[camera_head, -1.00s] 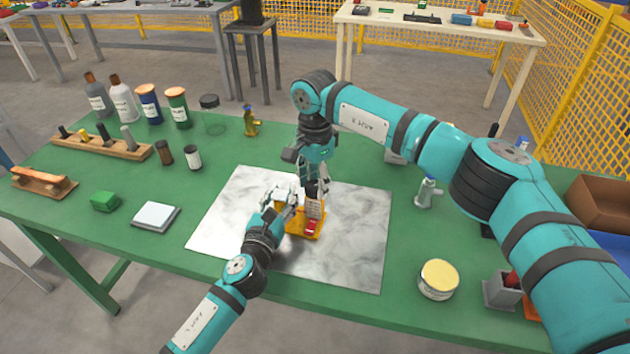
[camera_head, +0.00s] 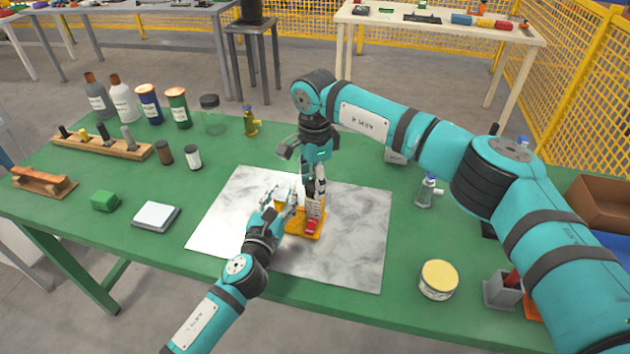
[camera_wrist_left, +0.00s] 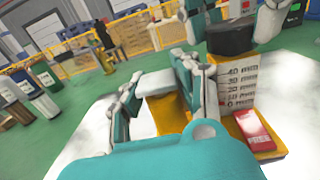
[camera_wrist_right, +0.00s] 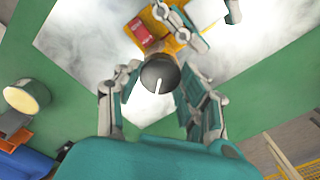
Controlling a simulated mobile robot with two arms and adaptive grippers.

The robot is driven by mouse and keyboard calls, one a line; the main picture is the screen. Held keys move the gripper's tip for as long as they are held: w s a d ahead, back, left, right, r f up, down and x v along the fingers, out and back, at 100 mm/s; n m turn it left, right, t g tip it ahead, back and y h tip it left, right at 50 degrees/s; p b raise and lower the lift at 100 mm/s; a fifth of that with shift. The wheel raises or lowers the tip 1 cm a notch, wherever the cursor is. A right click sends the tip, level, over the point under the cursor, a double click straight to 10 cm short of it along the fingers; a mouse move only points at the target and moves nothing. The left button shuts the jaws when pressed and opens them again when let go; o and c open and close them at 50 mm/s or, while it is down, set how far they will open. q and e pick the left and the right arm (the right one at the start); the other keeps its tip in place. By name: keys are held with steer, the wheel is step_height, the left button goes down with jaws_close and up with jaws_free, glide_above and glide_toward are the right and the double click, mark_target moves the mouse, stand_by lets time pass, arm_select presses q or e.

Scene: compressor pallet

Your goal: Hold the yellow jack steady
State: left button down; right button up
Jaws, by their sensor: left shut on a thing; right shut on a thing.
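The yellow jack (camera_head: 305,226) stands on the white marbled sheet in the middle of the green table. It has a white scale plate (camera_wrist_left: 240,88) with numbers and a red block (camera_wrist_left: 254,130) at its front. My left gripper (camera_head: 283,204) is shut on the jack's yellow body (camera_wrist_left: 166,112) from the left. My right gripper (camera_head: 315,188) reaches down from above and is shut on the black round knob (camera_wrist_right: 160,72) at the jack's top, which bears a white line. The fingers partly hide the jack in the head view.
The marbled sheet (camera_head: 350,235) is otherwise clear. A yellow-lidded tin (camera_head: 438,279) and a grey holder (camera_head: 502,290) stand at right. A white pad (camera_head: 156,217), green block (camera_head: 104,201), wooden rack (camera_head: 100,146) and several bottles stand at left.

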steer(key=shift+w+d+m, duration=0.1)
steer(key=shift+m, duration=1.1)
steer(key=shift+w+d+m, duration=0.1)
steer(key=shift+m, duration=1.1)
steer(key=shift+r+m, duration=0.1)
steer(key=shift+m, duration=2.3)
steer(key=shift+m, duration=2.3)
steer(key=shift+m, duration=2.3)
